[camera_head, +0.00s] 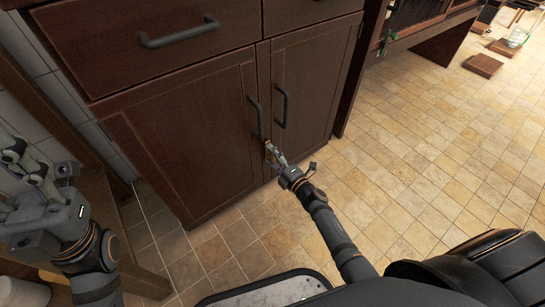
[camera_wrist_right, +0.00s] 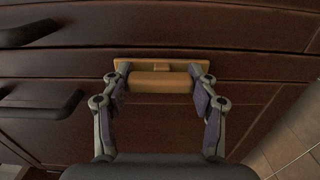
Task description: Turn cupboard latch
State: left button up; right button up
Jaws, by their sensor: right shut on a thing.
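The cupboard latch (camera_wrist_right: 160,82) is a tan wooden piece on a flat backing plate, fixed across the front of the dark brown cupboard (camera_head: 190,140). In the head view only a small bit of the latch (camera_head: 268,147) shows, below the two dark door handles. My right gripper (camera_head: 272,152) is at the latch; in the right wrist view its two fingers (camera_wrist_right: 160,88) are shut on the ends of the latch's bar. The cupboard doors are closed. My left gripper (camera_head: 30,190) is at the left edge of the head view, away from the cupboard, its fingers apart with nothing seen between them.
Two dark handles (camera_head: 256,116) (camera_head: 282,108) stand out from the doors just above the latch. A drawer handle (camera_head: 180,34) is higher up. A wooden table (camera_head: 145,283) is at the left. Tiled floor (camera_head: 440,160) lies open to the right.

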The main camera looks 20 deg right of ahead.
dwell(0.5)
jog(key=o, duration=1.2)
jog(key=shift+c, duration=0.2)
jog(key=v, duration=1.2)
